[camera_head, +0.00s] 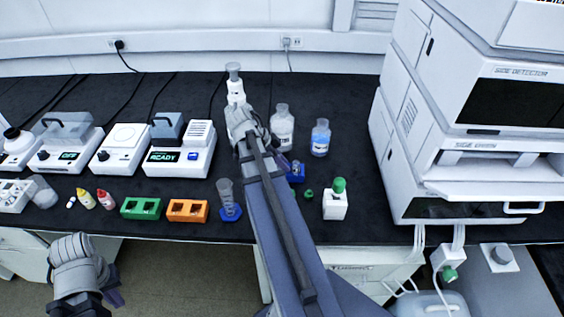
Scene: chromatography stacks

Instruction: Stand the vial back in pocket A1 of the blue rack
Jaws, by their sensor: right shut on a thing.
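The blue rack (298,176) stands on the black bench, mostly hidden behind my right forearm; only its right end shows. My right gripper (284,164) is at the rack's left and back edge, with just a dark purple part of it showing past the arm. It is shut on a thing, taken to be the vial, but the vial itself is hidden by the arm. Pocket A1 cannot be made out. My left gripper (112,297) is low at the left, in front of the bench and away from the rack; its finger gap cannot be seen.
A green rack (141,208), an orange rack (187,211) and a glass cylinder on a blue base (230,213) stand left of my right arm. Bottles (320,138) stand behind the blue rack. A green cap (309,194) and a green-capped white bottle (335,206) are right.

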